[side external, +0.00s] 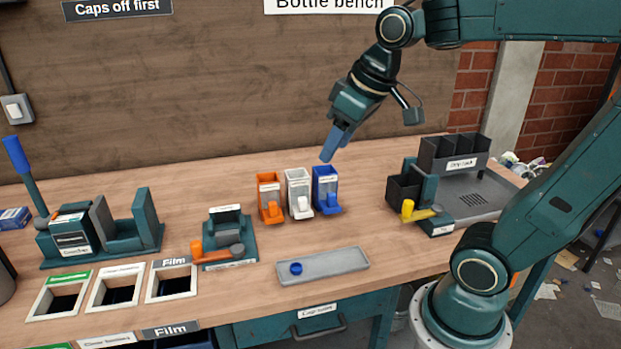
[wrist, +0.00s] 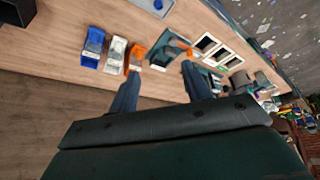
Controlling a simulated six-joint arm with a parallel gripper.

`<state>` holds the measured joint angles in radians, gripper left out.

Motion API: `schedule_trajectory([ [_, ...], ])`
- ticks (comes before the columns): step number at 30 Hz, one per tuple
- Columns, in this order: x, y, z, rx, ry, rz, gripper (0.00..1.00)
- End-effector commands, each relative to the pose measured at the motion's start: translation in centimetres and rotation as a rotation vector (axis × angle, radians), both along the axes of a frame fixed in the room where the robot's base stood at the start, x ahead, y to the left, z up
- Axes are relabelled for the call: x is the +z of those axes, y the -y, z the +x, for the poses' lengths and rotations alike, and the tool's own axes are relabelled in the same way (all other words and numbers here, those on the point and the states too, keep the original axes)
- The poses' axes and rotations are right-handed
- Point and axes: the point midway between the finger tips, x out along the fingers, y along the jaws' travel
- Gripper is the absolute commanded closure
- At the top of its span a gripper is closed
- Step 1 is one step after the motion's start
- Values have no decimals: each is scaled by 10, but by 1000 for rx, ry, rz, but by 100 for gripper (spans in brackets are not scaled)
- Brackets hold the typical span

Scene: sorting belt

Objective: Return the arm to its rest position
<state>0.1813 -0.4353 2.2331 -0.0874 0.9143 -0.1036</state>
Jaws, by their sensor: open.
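My gripper (side external: 335,143) hangs in the air above the back of the bench, pointing down and to the left in the side view. It is above and a little behind the blue dispenser (side external: 326,190), touching nothing. In the wrist view my gripper (wrist: 162,88) shows two fingers spread apart with nothing between them.
Orange (side external: 270,198) and white (side external: 299,193) dispensers stand beside the blue one. A grey tray (side external: 335,267) holds a blue cap (side external: 296,268). A rack (side external: 455,157) stands at right. The wall is close behind.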

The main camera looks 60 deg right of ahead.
Motion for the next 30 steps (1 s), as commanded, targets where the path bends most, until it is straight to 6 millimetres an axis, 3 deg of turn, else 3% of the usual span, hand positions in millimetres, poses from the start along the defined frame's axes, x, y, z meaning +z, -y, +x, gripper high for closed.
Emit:
schedule_trajectory([
  [6, -15, -22, -47, 4, 36, 9, 52],
  [12, -30, -30, -76, 5, 56, 19, 52],
  [18, -37, -32, -86, 2, 62, 24, 52],
  [30, -37, -32, -86, 2, 61, 24, 52],
])
